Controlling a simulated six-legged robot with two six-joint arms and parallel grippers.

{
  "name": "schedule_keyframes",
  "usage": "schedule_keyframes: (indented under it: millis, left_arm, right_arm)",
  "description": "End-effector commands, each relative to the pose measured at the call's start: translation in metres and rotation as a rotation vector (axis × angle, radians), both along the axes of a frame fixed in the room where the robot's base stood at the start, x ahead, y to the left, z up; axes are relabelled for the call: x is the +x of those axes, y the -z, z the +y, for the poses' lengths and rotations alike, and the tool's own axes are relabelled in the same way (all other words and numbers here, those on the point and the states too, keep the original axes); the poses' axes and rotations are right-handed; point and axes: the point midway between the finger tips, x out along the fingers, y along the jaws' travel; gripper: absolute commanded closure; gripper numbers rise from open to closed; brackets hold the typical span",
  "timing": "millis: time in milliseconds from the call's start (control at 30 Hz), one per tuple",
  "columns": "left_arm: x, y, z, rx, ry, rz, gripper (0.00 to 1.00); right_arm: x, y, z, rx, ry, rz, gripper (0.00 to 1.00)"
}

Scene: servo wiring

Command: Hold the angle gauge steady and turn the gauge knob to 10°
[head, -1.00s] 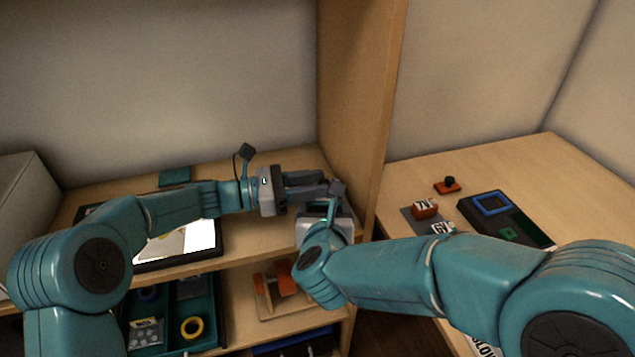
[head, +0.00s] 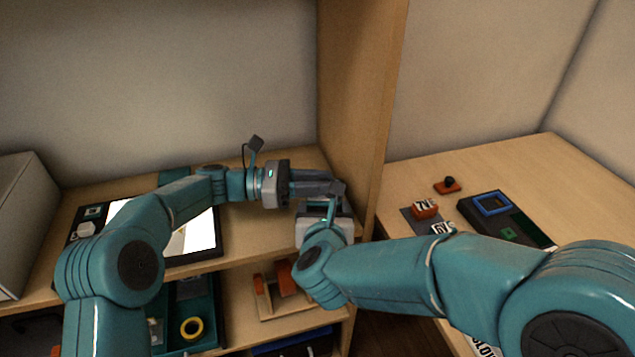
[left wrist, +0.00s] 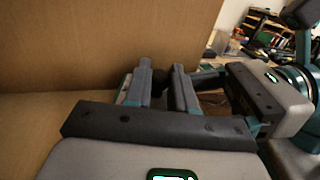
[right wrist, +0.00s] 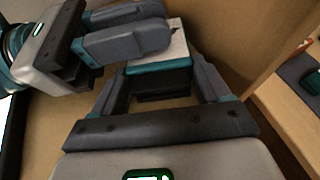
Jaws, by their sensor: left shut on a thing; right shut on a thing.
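The angle gauge (right wrist: 172,50) shows in the right wrist view as a block with a pale face and a teal edge. It lies between the fingers of my right gripper (right wrist: 162,74), which is shut on it. In the head view my right gripper (head: 325,207) is at the shelf's right end and mostly hides the gauge. My left gripper (head: 328,185) comes in from the left, its fingers across the gauge's top. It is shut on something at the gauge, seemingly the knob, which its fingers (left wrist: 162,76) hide. The dial reading cannot be seen.
A wooden upright panel (head: 355,90) stands close to the right of both grippers. A tablet-like panel (head: 205,238) lies on the shelf under my left arm. Below are a yellow ring (head: 191,328) and a wooden stand (head: 290,303). The right table holds a blue-framed device (head: 490,203).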

Motion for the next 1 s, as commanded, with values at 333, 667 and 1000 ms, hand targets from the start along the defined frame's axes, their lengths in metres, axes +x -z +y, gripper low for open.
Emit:
schedule_keyframes:
  millis: [333, 667, 1000]
  left_arm:
    - [0.0034, -0.0003, -0.0003, -0.003, 0.176, -0.002, 1.0]
    - [0.0019, -0.0006, 0.0004, 0.002, 0.209, -0.001, 1.0]
    - [0.0018, -0.0003, 0.0003, 0.003, 0.209, 0.0, 0.65]
  right_arm:
    - [-0.001, 0.0013, 0.001, 0.001, -0.003, 0.004, 0.56]
    - [-0.001, 0.0015, 0.0009, -0.001, -0.003, 0.004, 0.56]
    - [-0.0007, 0.0015, 0.0006, -0.001, -0.003, 0.004, 0.56]
